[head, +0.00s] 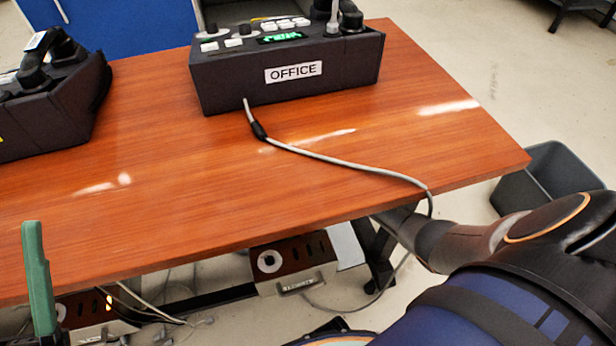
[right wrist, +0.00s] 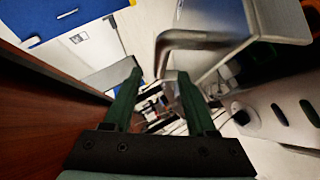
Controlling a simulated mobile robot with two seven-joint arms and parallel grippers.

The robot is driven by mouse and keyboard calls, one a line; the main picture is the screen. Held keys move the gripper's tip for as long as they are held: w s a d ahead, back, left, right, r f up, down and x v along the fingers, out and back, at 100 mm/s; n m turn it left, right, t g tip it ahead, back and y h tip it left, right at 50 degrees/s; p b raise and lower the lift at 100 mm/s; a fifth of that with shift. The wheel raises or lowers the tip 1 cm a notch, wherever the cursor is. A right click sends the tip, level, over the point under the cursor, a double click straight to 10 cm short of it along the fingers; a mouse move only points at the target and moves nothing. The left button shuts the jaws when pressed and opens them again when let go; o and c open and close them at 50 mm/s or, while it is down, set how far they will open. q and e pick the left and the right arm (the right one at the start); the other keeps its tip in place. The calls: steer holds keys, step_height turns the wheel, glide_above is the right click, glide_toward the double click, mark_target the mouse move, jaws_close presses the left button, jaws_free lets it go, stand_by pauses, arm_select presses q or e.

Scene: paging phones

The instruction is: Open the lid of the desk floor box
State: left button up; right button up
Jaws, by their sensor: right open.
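Under the desk in the head view is a floor box (head: 295,262) with a round socket, dark slots and a small front label. A pale flat panel (head: 346,246) stands beside its right side; I cannot tell whether it is the lid. In the right wrist view a slotted plate (right wrist: 262,117) is at the right. My right gripper (right wrist: 159,74) is open and empty, with cables and small parts beyond its green fingers. The desk hides it in the head view. Of my left gripper (head: 37,275), only one green finger shows, at the lower left.
The wooden desk (head: 180,165) carries the OFFICE phone unit (head: 290,92) and another unit (head: 45,115). A grey cable (head: 345,161) hangs over its edge. Another slotted box (head: 92,318) is lower left. A bent grey bar (right wrist: 190,38) lies ahead of my right fingers. A bin (head: 552,172) stands right.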

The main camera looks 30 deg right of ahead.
mark_target(89, 277)
steer(key=p+v, duration=0.1)
steer(key=v, duration=0.2)
steer(key=shift+a+r+p, duration=0.1)
steer(key=shift+p, duration=0.25)
arm_select(q)
steer(key=w+f+n+g+y, duration=0.1)
steer(key=w+f+n+y, duration=0.1)
steer(key=f, duration=0.3)
steer(key=w+a+f+n+g+y+p, duration=0.1)
steer(key=w+f+n+y, duration=0.1)
steer(key=f, duration=0.4)
steer(key=w+f+n+g+y, duration=0.2)
steer(key=w+f+n+y, duration=0.1)
steer(key=f+y, duration=0.2)
steer(key=shift+w+a+f+n+y, duration=0.1)
steer(key=shift+a+f+n+y, duration=0.3)
steer(key=shift+y, duration=0.1)
steer(key=shift+r, duration=0.1)
arm_select(e)
steer(key=shift+v, duration=1.2)
steer(key=shift+c, duration=0.2)
